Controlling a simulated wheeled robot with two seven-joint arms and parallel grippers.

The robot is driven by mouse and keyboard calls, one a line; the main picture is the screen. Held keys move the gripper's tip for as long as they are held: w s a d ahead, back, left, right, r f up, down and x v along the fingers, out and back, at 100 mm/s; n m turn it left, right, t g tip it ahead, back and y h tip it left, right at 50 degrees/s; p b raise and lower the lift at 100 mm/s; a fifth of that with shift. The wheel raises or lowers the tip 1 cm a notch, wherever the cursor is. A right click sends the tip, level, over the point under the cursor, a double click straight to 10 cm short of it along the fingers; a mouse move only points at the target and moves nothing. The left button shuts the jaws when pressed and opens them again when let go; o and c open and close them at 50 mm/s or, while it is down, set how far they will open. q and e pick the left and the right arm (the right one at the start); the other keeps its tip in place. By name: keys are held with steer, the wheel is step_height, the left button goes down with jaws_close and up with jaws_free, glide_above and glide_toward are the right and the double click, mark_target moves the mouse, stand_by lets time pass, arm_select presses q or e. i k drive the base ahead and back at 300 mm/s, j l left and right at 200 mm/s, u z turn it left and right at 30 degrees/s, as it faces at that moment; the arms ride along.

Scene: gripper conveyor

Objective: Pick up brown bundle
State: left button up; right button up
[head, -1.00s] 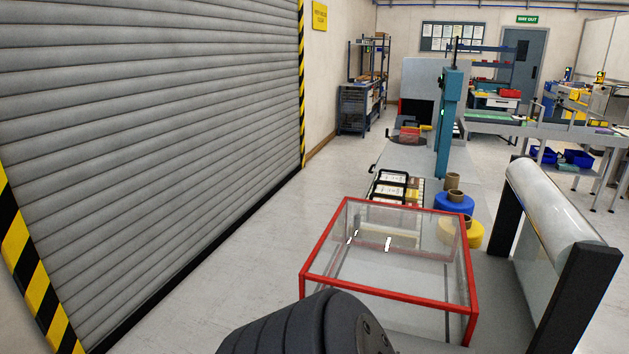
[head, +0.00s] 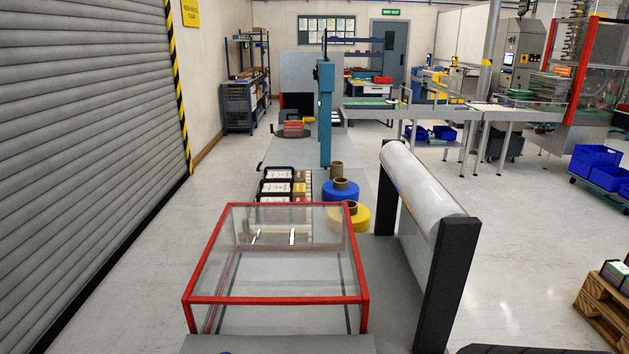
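I cannot pick out a brown bundle for certain in the head view. A small bundle (head: 616,277) with a pale, greenish top and darker sides lies on a wooden pallet (head: 598,318) at the right edge, cut off by the frame. Its colour is hard to tell. Neither of my grippers shows in the head view. A dark sliver at the bottom right edge is too little to identify.
A red-framed clear box (head: 282,299) stands in front, beside a film roll (head: 425,180) on black posts. Behind are blue (head: 341,193) and yellow (head: 357,217) rolls and several packs (head: 281,188). Blue crates (head: 597,160) stand at the right. Floor left of the pallet is clear.

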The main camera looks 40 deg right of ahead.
mark_target(297, 176)
steer(key=z, duration=1.25)
steer(key=k+j+z, duration=0.1)
steer(key=j, duration=1)
